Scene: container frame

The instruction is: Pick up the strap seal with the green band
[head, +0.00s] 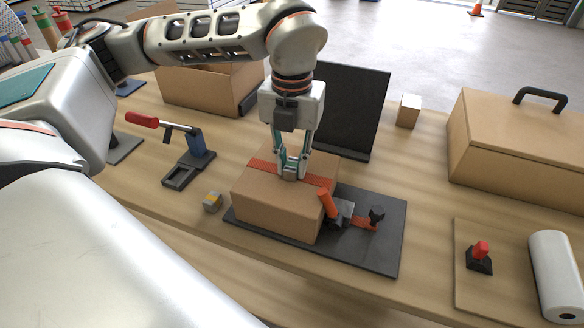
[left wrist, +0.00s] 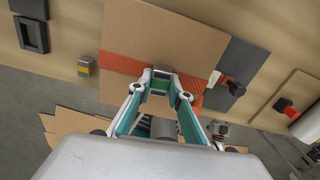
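My left gripper (head: 291,172) points down at the top of the cardboard box (head: 276,216), over the orange strap (head: 316,179). In the left wrist view its fingertips (left wrist: 161,82) close on both sides of a small grey strap seal with a green band (left wrist: 160,86). The fingers hide part of this seal, and I cannot tell whether it rests on the box or is just above it. Another small grey seal with a yellow band (head: 212,201) lies on the table left of the box. My right gripper is not in view.
The box stands on a dark plate (head: 386,244) with an orange-handled tensioner (head: 338,211) at its right. A red-handled tool (head: 186,155) stands at the left. A black upright panel (head: 347,105) is behind. A lidded box (head: 515,150) and white roll (head: 556,275) are right.

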